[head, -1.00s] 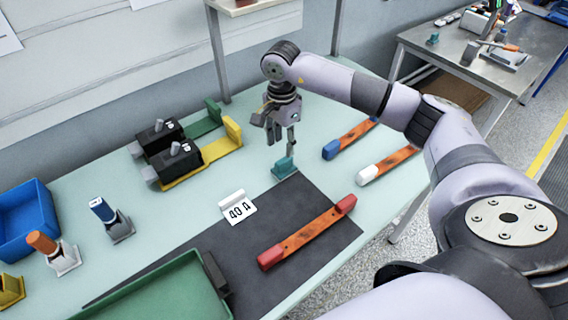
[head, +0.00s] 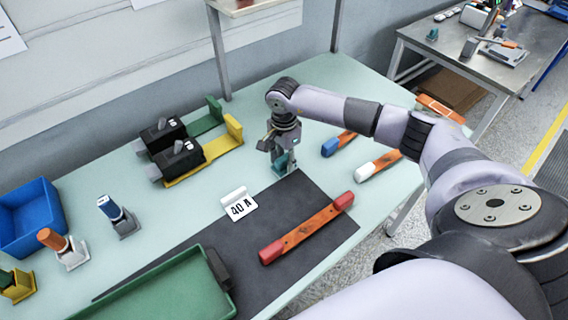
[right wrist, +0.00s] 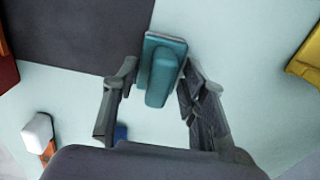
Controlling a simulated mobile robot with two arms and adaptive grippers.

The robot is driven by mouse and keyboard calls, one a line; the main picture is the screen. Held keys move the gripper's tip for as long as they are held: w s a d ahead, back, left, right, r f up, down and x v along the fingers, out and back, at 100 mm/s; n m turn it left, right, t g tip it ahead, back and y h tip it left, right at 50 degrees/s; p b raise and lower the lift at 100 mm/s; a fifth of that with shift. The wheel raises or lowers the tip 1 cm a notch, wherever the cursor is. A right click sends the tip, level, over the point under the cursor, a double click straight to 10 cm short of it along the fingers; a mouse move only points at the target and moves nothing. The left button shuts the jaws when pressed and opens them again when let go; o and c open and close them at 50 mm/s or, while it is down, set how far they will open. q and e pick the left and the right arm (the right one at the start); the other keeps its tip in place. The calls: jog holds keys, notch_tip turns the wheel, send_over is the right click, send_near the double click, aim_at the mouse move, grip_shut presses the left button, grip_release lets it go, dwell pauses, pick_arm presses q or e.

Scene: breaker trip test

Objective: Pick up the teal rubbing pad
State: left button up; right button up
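The teal rubbing pad (right wrist: 163,68) is a small block with a raised grip on a flat base. In the head view the pad (head: 284,165) stands on the pale bench at the back corner of the dark mat, partly hidden by my right gripper (head: 281,157). In the right wrist view my right gripper (right wrist: 160,75) is open, with one finger on each side of the pad's grip. A gap seems to show between the fingers and the grip. My left gripper is not in view.
Blue-ended (head: 331,147) and white-ended (head: 366,173) bars lie to the right of my gripper. A "40 A" card (head: 239,207) stands in front. Two black breakers, one here (head: 178,160), are to the left.

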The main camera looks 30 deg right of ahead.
aim_at(284, 157)
grip_shut()
jog(key=shift+r, duration=0.1)
dwell(0.5)
jog(key=shift+r, duration=0.55)
notch_tip(284, 157, up, 19)
jog(key=b, duration=0.4)
jog(key=shift+f, duration=0.1)
jog(key=shift+c, duration=2.4)
grip_release()
grip_shut()
